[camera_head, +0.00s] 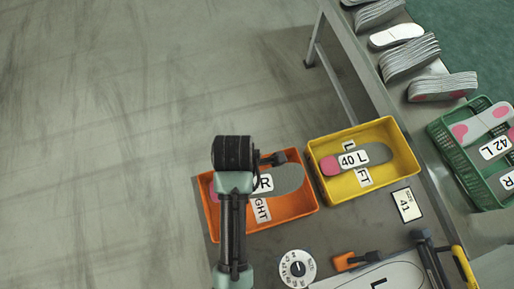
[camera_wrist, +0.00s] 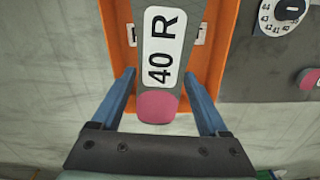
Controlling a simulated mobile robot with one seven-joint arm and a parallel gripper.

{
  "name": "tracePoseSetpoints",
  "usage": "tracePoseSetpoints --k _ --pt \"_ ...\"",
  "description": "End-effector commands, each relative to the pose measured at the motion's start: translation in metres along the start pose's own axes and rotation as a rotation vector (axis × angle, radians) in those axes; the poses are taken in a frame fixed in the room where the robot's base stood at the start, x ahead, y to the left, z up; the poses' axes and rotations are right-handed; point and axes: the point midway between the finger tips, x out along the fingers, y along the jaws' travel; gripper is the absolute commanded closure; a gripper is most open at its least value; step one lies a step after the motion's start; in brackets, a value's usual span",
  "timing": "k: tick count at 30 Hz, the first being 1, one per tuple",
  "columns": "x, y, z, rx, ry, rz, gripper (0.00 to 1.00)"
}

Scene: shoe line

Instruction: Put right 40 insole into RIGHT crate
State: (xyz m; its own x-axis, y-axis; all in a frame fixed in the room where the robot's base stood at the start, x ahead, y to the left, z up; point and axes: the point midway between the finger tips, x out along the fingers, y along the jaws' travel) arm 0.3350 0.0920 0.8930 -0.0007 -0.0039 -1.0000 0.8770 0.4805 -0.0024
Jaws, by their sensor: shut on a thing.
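The right 40 insole, grey with a pink end and a "40 R" label, shows at the orange RIGHT crate (camera_head: 283,217) in the head view (camera_head: 289,178). In the wrist view the insole (camera_wrist: 158,65) runs between the blue fingers of my gripper (camera_wrist: 161,74), pink end towards the palm. My gripper is shut on it. The orange crate (camera_wrist: 217,45) lies behind the insole, its letters partly covered. I cannot tell whether the insole touches the crate floor. In the head view my arm hides the fingers and part of the insole.
A yellow LEFT crate (camera_head: 385,190) with a 40 L insole (camera_head: 375,153) stands right of the orange crate. A size dial (camera_head: 297,269) and a size 41 card (camera_head: 407,205) lie nearby. A green crate (camera_head: 440,140) and insole stacks (camera_head: 410,55) are at right. Floor at left is clear.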

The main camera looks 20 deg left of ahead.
Motion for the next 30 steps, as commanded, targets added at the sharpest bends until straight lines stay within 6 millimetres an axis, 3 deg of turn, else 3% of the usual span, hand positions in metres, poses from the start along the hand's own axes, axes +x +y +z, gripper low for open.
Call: tracePoseSetpoints --k 5,12,23,30 --pt "0.011 -0.003 -0.006 -0.094 0.003 -0.002 0.76" --pt "0.052 -0.003 -0.006 -0.096 0.003 -0.002 0.76" --pt "0.096 -0.003 -0.006 -0.094 0.003 -0.001 0.76" --pt "0.101 -0.002 -0.006 -0.093 0.002 0.002 0.76"
